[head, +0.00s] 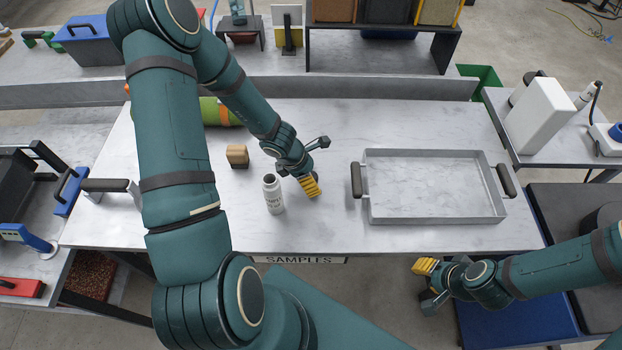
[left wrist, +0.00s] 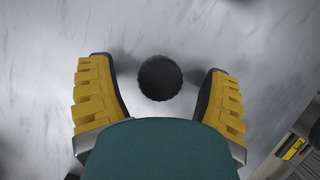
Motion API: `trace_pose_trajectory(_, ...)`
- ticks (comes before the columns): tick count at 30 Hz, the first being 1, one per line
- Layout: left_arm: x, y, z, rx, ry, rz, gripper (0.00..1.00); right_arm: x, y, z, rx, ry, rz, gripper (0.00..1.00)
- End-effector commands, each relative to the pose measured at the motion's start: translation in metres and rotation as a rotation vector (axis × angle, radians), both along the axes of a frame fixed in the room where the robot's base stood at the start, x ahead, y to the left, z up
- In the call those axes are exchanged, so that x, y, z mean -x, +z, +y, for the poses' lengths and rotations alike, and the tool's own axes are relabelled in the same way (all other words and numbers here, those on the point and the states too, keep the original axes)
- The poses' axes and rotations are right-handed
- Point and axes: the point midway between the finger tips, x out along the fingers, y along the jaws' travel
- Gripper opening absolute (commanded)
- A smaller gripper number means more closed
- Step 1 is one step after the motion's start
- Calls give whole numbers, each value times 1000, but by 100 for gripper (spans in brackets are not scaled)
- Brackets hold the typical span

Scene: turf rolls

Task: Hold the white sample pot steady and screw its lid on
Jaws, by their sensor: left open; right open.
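The white sample pot (head: 274,198) stands upright on the pale table, with dark lettering on its side and a dark top. My left gripper (head: 311,186) is just right of the pot, pointing down, open and apart from it. In the left wrist view, a dark round disc (left wrist: 160,78) that looks like the lid lies between and slightly beyond the open yellow fingers (left wrist: 160,100). It touches neither finger. In the head view the gripper hides it. My right gripper (head: 426,274) is open and empty, in front of the table's front edge at the right.
A shallow grey tray (head: 435,215) with dark handles is on the right of the table. The table between pot and tray is mostly clear.

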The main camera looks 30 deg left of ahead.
Motion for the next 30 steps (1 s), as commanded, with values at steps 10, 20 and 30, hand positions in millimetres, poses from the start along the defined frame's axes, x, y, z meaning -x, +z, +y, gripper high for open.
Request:
trace_pose_trajectory(10,0,1,0,-1,0,-1,40,0,0,0,0,0,0,34)
trace_pose_trajectory(20,0,1,0,-1,-1,-1,28,0,0,0,0,0,1,34)
trace_pose_trajectory(30,-1,19,0,-3,-3,-2,28,1,13,-1,-2,1,1,34)
